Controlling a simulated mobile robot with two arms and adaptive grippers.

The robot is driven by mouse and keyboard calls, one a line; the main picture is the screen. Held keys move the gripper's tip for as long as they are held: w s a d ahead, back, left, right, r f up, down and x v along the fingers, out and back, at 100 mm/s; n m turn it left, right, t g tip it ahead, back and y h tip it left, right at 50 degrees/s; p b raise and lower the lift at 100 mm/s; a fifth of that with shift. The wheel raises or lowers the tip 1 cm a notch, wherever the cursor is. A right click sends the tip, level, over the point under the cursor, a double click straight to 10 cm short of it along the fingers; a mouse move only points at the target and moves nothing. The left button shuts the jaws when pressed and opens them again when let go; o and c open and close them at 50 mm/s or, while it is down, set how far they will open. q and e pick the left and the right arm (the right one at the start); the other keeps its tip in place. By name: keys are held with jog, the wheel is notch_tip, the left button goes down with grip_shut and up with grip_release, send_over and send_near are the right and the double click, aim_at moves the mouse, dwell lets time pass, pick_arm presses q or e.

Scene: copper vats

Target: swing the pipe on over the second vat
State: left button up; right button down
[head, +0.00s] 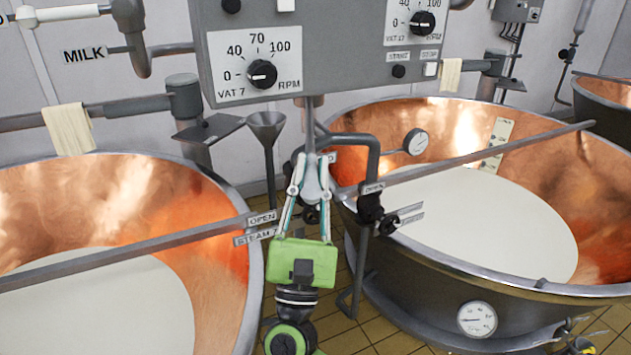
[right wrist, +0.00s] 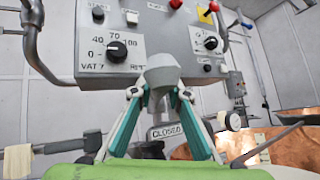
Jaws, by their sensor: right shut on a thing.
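My right gripper (head: 313,162) is shut on a grey, rounded pipe end (head: 313,182) below the control panel, between the two vats. In the right wrist view the fingers (right wrist: 160,92) close on this tapered grey piece (right wrist: 162,72). The rest of its pipe is partly hidden, so I cannot tell how it runs. The left copper vat (head: 205,205) and the right copper vat (head: 600,215) both hold white liquid. The held end is over the gap, not over either liquid surface. My left gripper is not in view.
A grey control panel (head: 330,45) hangs just above my gripper. A bent grey pipe (head: 373,165) with a black valve stands close right. Long metal bars (head: 480,160) cross both vats. A funnel (head: 265,125) stands close left. A spout (head: 135,45) by the MILK sign is upper left.

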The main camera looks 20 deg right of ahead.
jog(key=shift+d, duration=0.35)
jog(key=c, duration=1.9)
grip_release()
jog(key=shift+s+a+f, duration=0.1)
jog(key=shift+s+f, duration=0.05)
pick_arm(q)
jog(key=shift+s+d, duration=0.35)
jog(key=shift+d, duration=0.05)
pick_arm(e)
jog(key=v, duration=1.1)
jog(key=shift+s+a+f, duration=0.1)
jog(key=shift+s+f, duration=0.15)
